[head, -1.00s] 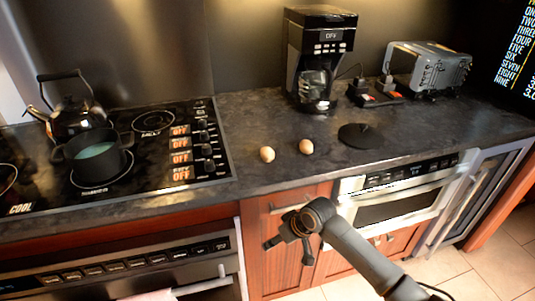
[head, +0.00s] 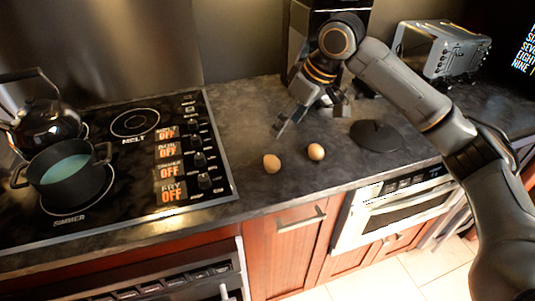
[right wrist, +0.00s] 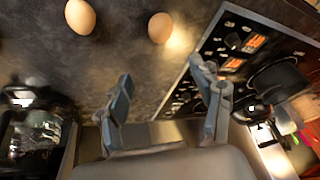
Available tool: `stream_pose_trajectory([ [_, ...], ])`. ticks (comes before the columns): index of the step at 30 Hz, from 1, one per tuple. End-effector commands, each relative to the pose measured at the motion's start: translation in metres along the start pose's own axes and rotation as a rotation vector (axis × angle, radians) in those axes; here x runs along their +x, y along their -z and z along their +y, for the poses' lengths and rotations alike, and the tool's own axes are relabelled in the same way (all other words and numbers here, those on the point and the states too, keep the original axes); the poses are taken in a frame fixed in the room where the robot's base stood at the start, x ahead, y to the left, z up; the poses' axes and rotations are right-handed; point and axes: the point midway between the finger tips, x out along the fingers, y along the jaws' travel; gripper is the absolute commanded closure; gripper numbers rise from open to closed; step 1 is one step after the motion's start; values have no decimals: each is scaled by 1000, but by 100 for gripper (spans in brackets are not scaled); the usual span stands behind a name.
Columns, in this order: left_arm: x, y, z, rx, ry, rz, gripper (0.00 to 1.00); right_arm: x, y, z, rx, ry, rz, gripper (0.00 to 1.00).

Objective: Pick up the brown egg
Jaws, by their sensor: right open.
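Two brownish eggs lie apart on the dark counter between the cooktop and the round black lid. The right wrist view shows the egg nearer the cooktop (right wrist: 160,27) and the other egg (right wrist: 80,16), both beyond the fingertips. My right gripper (head: 311,117) is open and empty, above the counter behind the eggs, touching neither. Its spread fingers also show in the right wrist view (right wrist: 164,82). My left gripper is out of view.
The cooktop (head: 140,207) with a pot (head: 68,175) and a kettle (head: 45,118) is at the left. A black lid (head: 376,135) lies right of the eggs. The coffee maker (head: 298,40) is partly hidden behind my arm. A toaster (head: 440,50) stands at the back right.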

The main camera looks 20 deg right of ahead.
Motion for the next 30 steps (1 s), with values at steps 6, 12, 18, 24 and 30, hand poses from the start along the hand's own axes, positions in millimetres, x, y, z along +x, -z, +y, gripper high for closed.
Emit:
stream_pose_trajectory([
  [6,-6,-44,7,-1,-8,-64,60,45,-1,-1,1,3,-4,34],
  [12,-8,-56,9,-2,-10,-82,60,72,-1,-1,-1,2,-1,34],
  [18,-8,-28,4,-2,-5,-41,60,86,-5,-1,-1,1,-3,34],
  [24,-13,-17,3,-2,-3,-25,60,115,-12,-3,-1,1,-2,34],
  [30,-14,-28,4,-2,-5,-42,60,129,-12,-2,-1,0,0,34],
])
